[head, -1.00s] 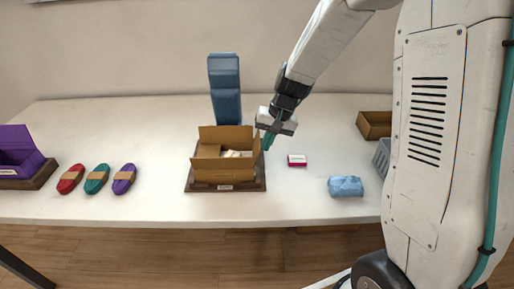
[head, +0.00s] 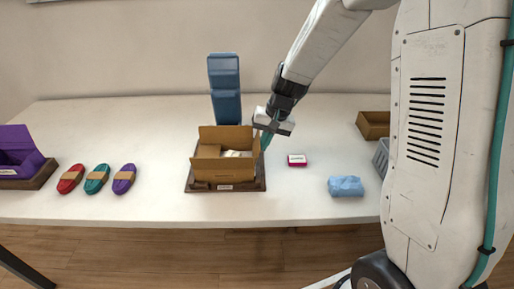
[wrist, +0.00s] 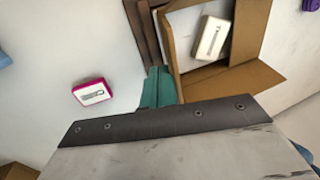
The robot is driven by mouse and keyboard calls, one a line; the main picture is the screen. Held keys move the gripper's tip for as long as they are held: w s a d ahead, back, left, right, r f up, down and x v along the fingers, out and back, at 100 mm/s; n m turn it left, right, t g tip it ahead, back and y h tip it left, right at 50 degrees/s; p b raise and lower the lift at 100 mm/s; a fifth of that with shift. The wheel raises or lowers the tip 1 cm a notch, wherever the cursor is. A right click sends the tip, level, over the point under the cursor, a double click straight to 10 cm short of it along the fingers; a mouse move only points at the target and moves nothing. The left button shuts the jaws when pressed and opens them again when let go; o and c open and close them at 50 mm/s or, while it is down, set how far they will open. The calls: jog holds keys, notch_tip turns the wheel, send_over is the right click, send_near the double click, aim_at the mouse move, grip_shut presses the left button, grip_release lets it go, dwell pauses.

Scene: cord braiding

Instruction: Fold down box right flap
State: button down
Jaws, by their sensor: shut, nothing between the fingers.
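The brown cardboard box (head: 222,175) sits on a dark wooden base in the middle of the table. Its back flap (head: 226,135) stands up, and a flap on its left side (head: 207,151) also shows. The right flap (head: 256,144) seems to stand up along the right edge, partly hidden by my gripper. My gripper (head: 265,147) is shut and empty, its teal fingers pointing down just at the box's right side. In the wrist view, the fingers (wrist: 158,88) are beside the box's right edge (wrist: 168,45); whether they touch it I cannot tell. A pale packet (wrist: 212,38) lies inside the box.
A small red-and-white box (head: 297,160) and a blue wrapped bundle (head: 346,186) lie to the right. A tall blue object (head: 225,90) stands behind the box. Red, teal and purple cord bundles (head: 96,180) lie left. An open brown box (head: 374,125) stands at the far right.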

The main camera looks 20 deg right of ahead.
jog(key=shift+w+a, duration=0.1)
jog(key=shift+a, duration=0.2)
jog(key=shift+w+a+r, duration=0.25)
jog(key=shift+a+r, duration=0.05)
jog(key=shift+a, duration=0.4)
jog(key=shift+w+a, duration=0.25)
jog(key=shift+a, duration=0.5)
